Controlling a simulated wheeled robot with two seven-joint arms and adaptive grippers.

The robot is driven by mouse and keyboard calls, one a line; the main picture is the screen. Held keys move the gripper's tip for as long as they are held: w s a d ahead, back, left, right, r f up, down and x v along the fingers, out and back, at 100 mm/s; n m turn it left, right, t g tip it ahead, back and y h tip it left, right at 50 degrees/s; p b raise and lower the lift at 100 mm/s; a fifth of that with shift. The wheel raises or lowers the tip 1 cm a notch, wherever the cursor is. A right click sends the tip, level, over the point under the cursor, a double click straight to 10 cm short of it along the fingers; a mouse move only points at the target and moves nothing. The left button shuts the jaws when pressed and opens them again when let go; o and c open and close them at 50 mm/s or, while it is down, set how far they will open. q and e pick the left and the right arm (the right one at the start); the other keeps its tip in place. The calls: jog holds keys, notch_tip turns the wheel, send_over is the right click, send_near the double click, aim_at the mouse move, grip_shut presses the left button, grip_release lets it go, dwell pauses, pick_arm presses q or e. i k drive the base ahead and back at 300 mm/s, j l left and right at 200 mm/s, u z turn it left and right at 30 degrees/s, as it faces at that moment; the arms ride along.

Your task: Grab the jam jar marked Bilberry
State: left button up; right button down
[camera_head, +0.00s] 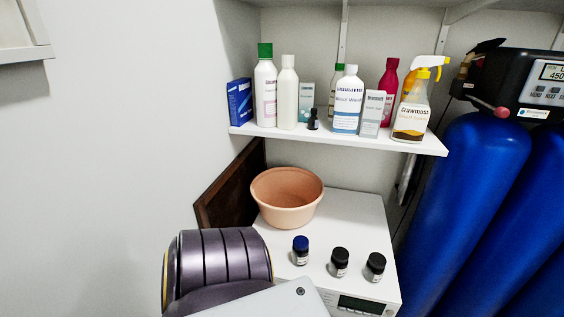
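Three small dark jars stand upright in a loose row on the white top of an appliance (352,212). The left jar (301,251) has a dark blue lid. The middle jar (340,262) and the right jar (375,267) have black lids. Each has a pale label too small to read, so I cannot tell which one is marked Bilberry. Neither of my grippers is in view.
A terracotta-coloured bowl (287,197) stands behind the jars. A white shelf (290,133) above holds several bottles and boxes. Tall blue tanks (466,190) stand at the right. A dark brown board (228,187) leans at the left wall.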

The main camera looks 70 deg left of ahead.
aim_at(301, 249)
jog(key=i+j+u, duration=0.1)
jog(key=u, duration=0.35)
jog(key=i+u, duration=0.1)
jog(key=u, duration=0.35)
jog(key=i+j+u, duration=0.1)
jog(key=u, duration=0.4)
jog(key=i+u, duration=0.15)
jog(key=u, duration=0.3)
jog(key=i+l+u, duration=0.1)
jog(key=u, duration=0.35)
